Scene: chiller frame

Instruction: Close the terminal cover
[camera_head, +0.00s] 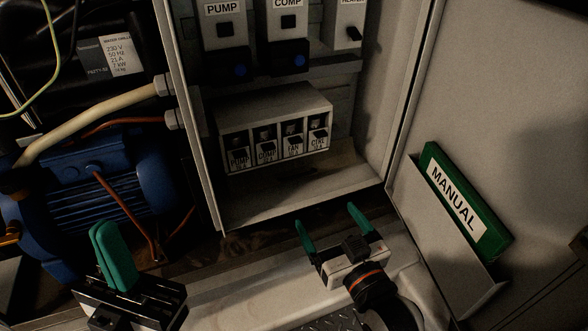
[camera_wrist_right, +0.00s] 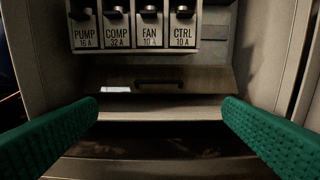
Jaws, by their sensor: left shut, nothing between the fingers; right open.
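A brownish panel with a dark handle, which looks like the terminal cover (camera_wrist_right: 205,77), lies below the breaker row in the right wrist view. A white label strip shows at its left. It looks folded down, but its exact tilt is hard to tell. The breaker row (camera_head: 270,116) above it is exposed. My right gripper (camera_head: 330,226) is open and empty, in front of the cabinet's lower edge. In the right wrist view its fingers are apart on both sides of the panel, not touching it. My left gripper (camera_head: 114,257) is shut and empty at the lower left, away from the cabinet.
The cabinet (camera_head: 197,150) is open, with PUMP and COMP switches above the breakers. Its door (camera_head: 490,90) stands open at the right, with a green manual (camera_head: 465,203) in a pocket. A blue motor (camera_head: 105,185) with cables stands left of the cabinet.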

